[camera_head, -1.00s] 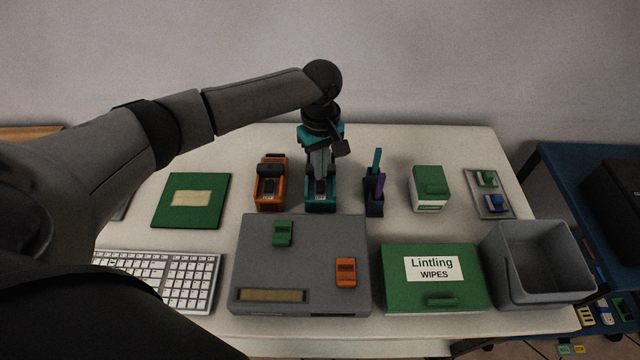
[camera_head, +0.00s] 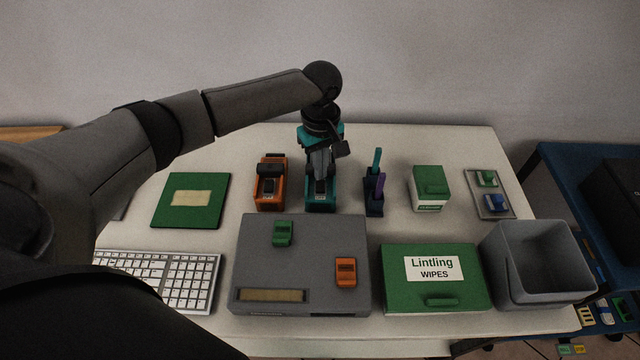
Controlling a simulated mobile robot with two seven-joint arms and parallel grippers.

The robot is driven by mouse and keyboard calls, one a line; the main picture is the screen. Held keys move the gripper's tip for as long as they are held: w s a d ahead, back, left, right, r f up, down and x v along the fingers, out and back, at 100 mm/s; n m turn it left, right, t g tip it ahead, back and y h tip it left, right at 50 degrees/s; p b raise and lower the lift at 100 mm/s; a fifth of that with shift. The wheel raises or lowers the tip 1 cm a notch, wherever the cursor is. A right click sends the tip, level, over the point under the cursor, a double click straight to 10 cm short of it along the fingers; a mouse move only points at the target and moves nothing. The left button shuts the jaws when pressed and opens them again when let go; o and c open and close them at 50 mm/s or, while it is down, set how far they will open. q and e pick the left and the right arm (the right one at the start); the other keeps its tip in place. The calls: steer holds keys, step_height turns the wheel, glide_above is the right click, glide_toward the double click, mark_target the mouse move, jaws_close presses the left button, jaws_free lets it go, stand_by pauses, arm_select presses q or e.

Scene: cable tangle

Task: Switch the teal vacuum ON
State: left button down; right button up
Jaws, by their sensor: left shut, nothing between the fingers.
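The teal vacuum (camera_head: 320,205) stands on the white table behind the grey box, beside an orange device of similar shape. A dark switch area shows on its top front. My left gripper (camera_head: 320,176) is directly over the vacuum, pointing down, with its fingers shut and empty. The fingertips are at or just above the switch area; I cannot tell whether they touch it. My wrist and gripper hide much of the vacuum's back part. The switch position cannot be made out. My right gripper is not in view.
The orange device (camera_head: 270,190) stands close on the left, and a dark holder with teal and purple sticks (camera_head: 374,190) on the right. The grey box (camera_head: 300,262) lies in front. A green-and-white box (camera_head: 429,190), wipes box (camera_head: 432,300) and grey bin (camera_head: 535,265) are farther right.

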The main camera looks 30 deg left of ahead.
arm_select(q)
steer(key=shift+f, duration=0.9)
stand_by(0.3)
step_height(320, 180, up, 7)
steer(key=p, duration=0.9)
steer(key=shift+r, duration=0.1)
stand_by(0.5)
